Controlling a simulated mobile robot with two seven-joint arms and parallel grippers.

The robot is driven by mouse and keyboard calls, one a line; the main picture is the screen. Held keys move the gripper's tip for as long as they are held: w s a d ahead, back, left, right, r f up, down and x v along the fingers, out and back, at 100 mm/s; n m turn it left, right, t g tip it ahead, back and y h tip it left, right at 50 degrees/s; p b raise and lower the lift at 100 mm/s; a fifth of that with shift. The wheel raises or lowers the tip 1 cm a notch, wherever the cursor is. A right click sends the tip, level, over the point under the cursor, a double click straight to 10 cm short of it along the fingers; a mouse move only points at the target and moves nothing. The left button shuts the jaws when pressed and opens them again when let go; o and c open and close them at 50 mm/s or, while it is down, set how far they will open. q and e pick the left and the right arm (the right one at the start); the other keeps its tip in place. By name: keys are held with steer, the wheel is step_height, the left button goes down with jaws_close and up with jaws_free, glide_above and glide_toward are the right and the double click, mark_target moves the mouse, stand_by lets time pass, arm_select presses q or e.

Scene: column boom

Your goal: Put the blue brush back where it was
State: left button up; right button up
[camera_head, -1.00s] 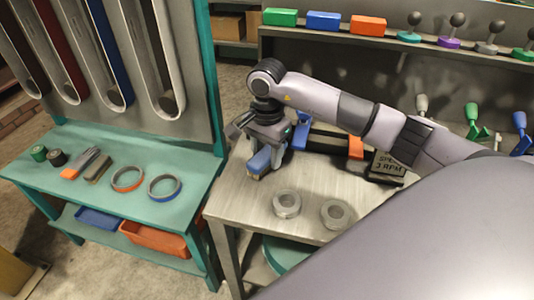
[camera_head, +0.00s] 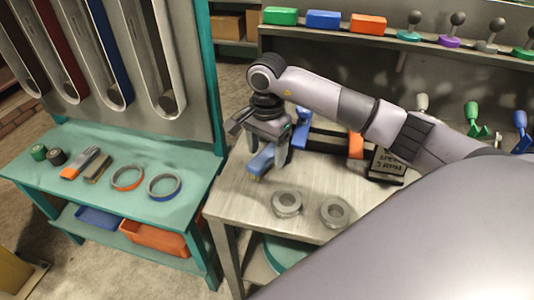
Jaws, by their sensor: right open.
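A blue brush (camera_head: 261,160) lies near the left back edge of the metal table (camera_head: 236,196). My right gripper (camera_head: 268,152) is just above it, pointing down, with its jaws open. One finger shows on the right side of the brush; the other is partly hidden. Part of the brush is hidden by the gripper. I cannot tell whether the fingers touch it. Another blue piece (camera_head: 301,130) stands behind the gripper, and an orange piece (camera_head: 355,145) is to its right, by a dark tray or frame. My left gripper is not in view.
Two grey rings (camera_head: 286,203) lie on the table's front part. A dark sign block (camera_head: 386,165) stands at right, under my arm. A teal bench (camera_head: 130,207) at left holds rings and small tools. A shelf (camera_head: 440,45) behind carries coloured blocks and knobs.

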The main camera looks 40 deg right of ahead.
mark_target(267, 154)
step_height(267, 154, up, 11)
steer(key=shift+f+b, duration=0.2)
steer(key=shift+b, duration=0.25)
steer(key=shift+s+f, duration=0.1)
steer(key=shift+s, duration=0.05)
